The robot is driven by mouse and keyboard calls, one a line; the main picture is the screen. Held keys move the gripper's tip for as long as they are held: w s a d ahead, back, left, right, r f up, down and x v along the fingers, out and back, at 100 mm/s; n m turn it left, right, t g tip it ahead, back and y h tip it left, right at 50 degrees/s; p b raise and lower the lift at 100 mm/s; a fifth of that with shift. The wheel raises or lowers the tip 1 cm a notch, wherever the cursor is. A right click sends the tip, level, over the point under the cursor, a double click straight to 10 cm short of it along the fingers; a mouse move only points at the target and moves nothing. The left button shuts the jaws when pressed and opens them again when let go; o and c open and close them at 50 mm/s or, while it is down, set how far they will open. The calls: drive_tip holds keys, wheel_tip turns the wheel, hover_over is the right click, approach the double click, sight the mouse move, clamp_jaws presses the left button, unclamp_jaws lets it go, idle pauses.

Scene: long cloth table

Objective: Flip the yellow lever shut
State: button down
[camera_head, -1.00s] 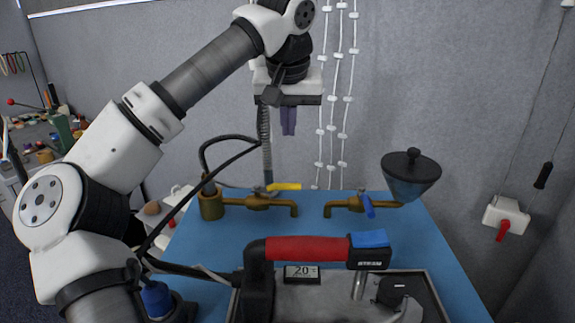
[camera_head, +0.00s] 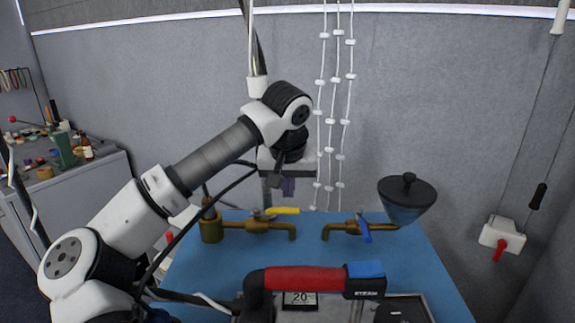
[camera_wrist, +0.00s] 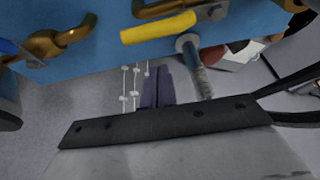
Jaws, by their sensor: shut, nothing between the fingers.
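The yellow lever (camera_head: 284,210) sits on the left brass valve (camera_head: 258,226), which is mounted on the blue table. The lever points right, along the pipe. In the wrist view the yellow lever (camera_wrist: 158,27) runs across the top centre, with brass pipe (camera_wrist: 160,8) behind it. My gripper (camera_head: 288,190) shows just above the lever in the head view; contact cannot be told there. In the wrist view my gripper's purple fingers (camera_wrist: 155,82) are together, empty, and apart from the lever.
A second brass valve with a blue lever (camera_head: 363,230) and a dark funnel (camera_head: 406,200) stand to the right. A red-handled steam iron or press (camera_head: 305,279) is in front. White beaded cords (camera_head: 336,110) hang behind. A wall box with a red lever (camera_head: 502,237) is at right.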

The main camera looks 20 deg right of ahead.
sight(277, 212)
drive_tip(key=shift+s+a+f+p, duration=0.1)
drive_tip(key=shift+s+a+p, duration=0.15)
drive_tip(key=shift+s, duration=0.4)
drive_tip(key=shift+s+a+f+p, duration=0.1)
drive_tip(key=shift+s+a, duration=0.2)
drive_tip(key=shift+s, duration=0.35)
